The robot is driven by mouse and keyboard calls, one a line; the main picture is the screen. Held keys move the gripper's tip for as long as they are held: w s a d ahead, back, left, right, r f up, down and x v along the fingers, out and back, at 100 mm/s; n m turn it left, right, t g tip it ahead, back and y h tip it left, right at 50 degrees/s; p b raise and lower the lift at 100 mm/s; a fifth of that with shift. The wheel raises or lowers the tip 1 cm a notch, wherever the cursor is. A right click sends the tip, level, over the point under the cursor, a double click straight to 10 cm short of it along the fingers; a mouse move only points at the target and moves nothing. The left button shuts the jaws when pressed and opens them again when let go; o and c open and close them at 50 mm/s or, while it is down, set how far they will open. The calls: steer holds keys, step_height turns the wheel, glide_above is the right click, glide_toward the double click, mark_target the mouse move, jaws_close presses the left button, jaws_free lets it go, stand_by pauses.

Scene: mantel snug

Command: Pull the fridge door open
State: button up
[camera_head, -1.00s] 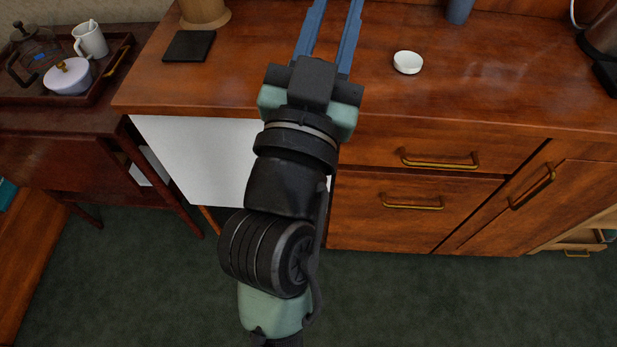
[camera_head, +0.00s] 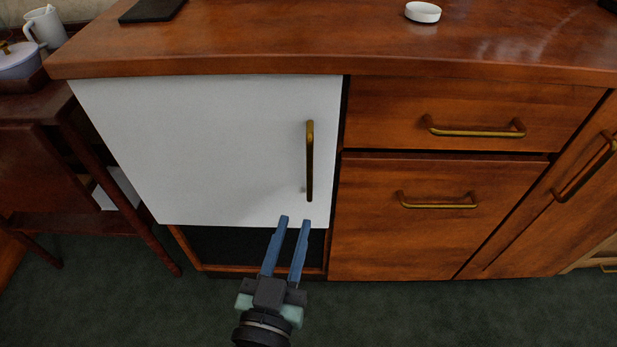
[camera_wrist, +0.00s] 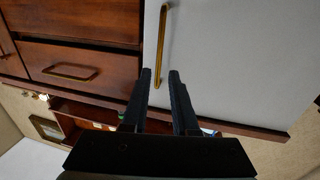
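The fridge door (camera_head: 205,145) is a white panel set in the wooden cabinet, and it looks shut. Its brass vertical handle (camera_head: 310,160) is near the door's right edge. My gripper (camera_head: 293,219) has its two blue fingers apart with nothing between them. In the head view the fingertips show just below the handle's lower end. In the wrist view the white door (camera_wrist: 235,60) fills the upper right, and the handle (camera_wrist: 161,45) rises from between the open fingertips (camera_wrist: 160,72). Whether the handle's lower end lies between the fingers in depth I cannot tell.
Drawers with brass handles (camera_head: 475,132) (camera_head: 437,203) are right of the door. The wooden counter (camera_head: 270,40) overhangs above, with a white round dish (camera_head: 423,12) and a black square (camera_head: 152,9). A side table (camera_head: 60,105) stands at left. Green carpet is clear in front.

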mark_target(309, 176)
steer(key=w, duration=0.4)
steer(key=w+d, duration=0.1)
steer(key=w, duration=0.3)
steer(key=w+d+p, duration=0.1)
steer(key=w, duration=0.3)
steer(key=shift+d+r, duration=0.1)
steer(key=shift+d, duration=0.1)
jaws_close()
stand_by(0.9)
